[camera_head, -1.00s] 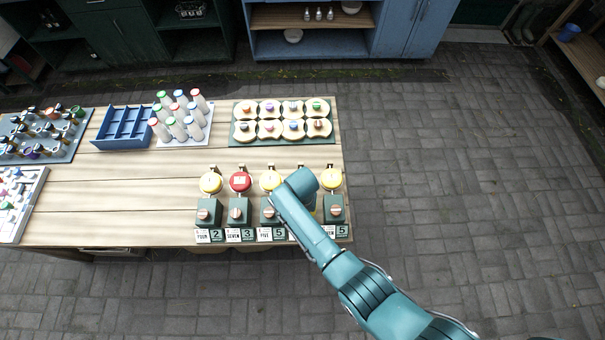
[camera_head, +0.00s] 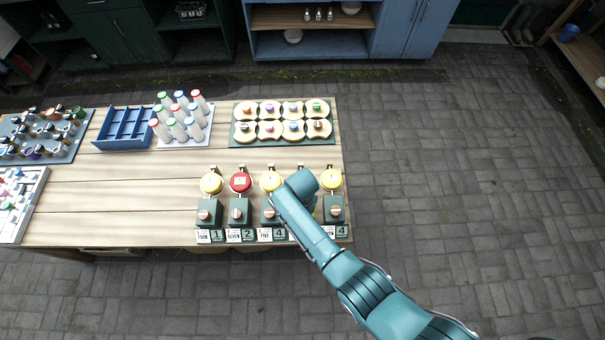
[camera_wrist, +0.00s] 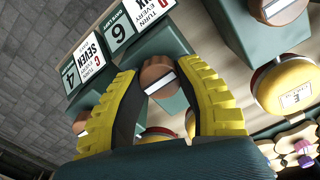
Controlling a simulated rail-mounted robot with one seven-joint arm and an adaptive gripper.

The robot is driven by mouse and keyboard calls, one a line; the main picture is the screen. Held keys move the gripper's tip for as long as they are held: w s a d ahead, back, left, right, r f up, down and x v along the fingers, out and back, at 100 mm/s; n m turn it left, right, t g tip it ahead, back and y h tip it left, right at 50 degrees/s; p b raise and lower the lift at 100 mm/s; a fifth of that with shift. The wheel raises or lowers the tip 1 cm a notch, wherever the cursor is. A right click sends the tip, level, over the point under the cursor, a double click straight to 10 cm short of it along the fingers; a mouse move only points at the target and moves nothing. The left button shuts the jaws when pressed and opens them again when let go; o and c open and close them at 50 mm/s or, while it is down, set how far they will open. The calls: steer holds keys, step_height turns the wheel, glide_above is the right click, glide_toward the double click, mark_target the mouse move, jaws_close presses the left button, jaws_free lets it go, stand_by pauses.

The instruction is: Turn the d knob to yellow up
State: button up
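A row of green boxes with wooden knobs, coloured discs and number cards stands along the table's front edge in the head view. My arm hides the fourth unit there. In the wrist view, a wooden knob (camera_wrist: 158,74) with a pale and dark stripe sits between the fingertips of my gripper (camera_wrist: 157,82). The yellow-padded fingers are apart on either side of it; contact cannot be told. Its box bears a card reading 6 (camera_wrist: 118,30). A yellow disc (camera_wrist: 190,124) shows partly behind the right finger. The letter on this unit is hard to read.
Neighbouring knobs (camera_wrist: 278,8) and a yellow disc (camera_wrist: 288,86) stand close by. Bottles (camera_head: 180,118) and a blue tray (camera_head: 123,128) stand behind.

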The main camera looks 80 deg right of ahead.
steer(key=o, duration=0.5)
step_height(320, 180, up, 12)
steer(key=shift+f, duration=0.1)
stand_by(0.4)
